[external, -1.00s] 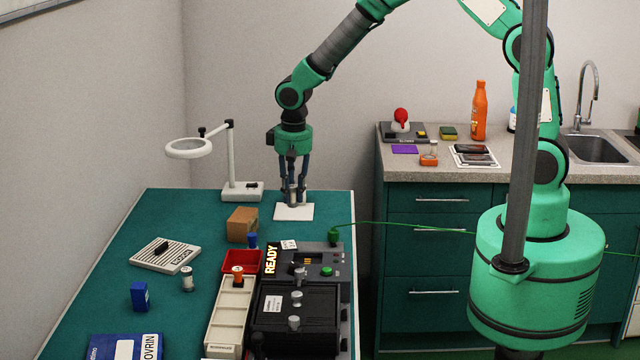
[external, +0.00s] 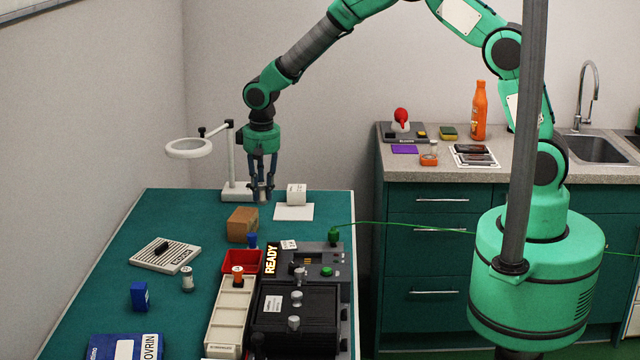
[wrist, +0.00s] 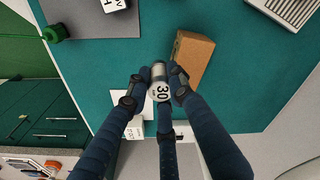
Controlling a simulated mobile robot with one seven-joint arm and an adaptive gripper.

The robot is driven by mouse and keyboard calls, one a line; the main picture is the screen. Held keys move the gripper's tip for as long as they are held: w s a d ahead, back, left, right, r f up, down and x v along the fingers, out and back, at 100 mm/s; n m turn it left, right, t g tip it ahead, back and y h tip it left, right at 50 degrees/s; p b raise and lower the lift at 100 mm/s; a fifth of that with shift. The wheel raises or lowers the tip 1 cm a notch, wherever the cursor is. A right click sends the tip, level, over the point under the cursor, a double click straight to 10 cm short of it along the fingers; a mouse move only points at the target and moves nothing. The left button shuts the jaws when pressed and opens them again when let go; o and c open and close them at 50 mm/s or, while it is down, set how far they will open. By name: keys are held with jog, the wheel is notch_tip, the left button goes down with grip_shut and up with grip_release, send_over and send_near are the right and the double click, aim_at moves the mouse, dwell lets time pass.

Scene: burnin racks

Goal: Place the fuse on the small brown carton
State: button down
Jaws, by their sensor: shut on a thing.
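The fuse (wrist: 159,74), a silvery cylinder with a white end marked "30", is held between the fingers of my gripper (wrist: 157,82) in the wrist view. In the external view my gripper (external: 263,191) points down near the lamp base, and the fuse is small and partly hidden between its fingers. The small brown carton (external: 242,225) stands on the green table, in front and slightly left of my gripper. It also shows in the wrist view (wrist: 191,55), right of and just above the fuse, apart from it.
A white cube (external: 297,194) stands on a white pad (external: 293,213) right of my gripper. The magnifier lamp (external: 237,170) is close behind and left. A red bin (external: 258,262), a small blue-capped item (external: 252,241) and a black tester (external: 297,320) are in front.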

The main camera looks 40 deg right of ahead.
jog(key=shift+w+a+f, duration=0.1)
jog(key=shift+w+a, duration=0.3)
jog(key=shift+w, duration=0.5)
jog(key=shift+w+a+f, duration=0.1)
jog(key=shift+w+a, duration=0.3)
jog(key=shift+w, duration=0.45)
jog(key=shift+w+a+f, duration=0.1)
jog(key=shift+w+a, duration=0.3)
jog(key=shift+w, duration=0.5)
jog(key=shift+w+a, duration=0.1)
jog(key=shift+w, duration=0.15)
jog(key=shift+w+f, duration=0.15)
jog(key=shift+f, duration=1.6)
jog(key=shift+f+b, duration=0.2)
jog(key=shift+b, duration=0.15)
jog(key=c, duration=1.5)
grip_release()
jog(key=shift+c, duration=0.2)
jog(key=shift+r, duration=0.15)
notch_tip(320, 180, up, 12)
jog(key=p, duration=0.1)
jog(key=shift+s+a, duration=0.2)
jog(key=shift+s, duration=0.25)
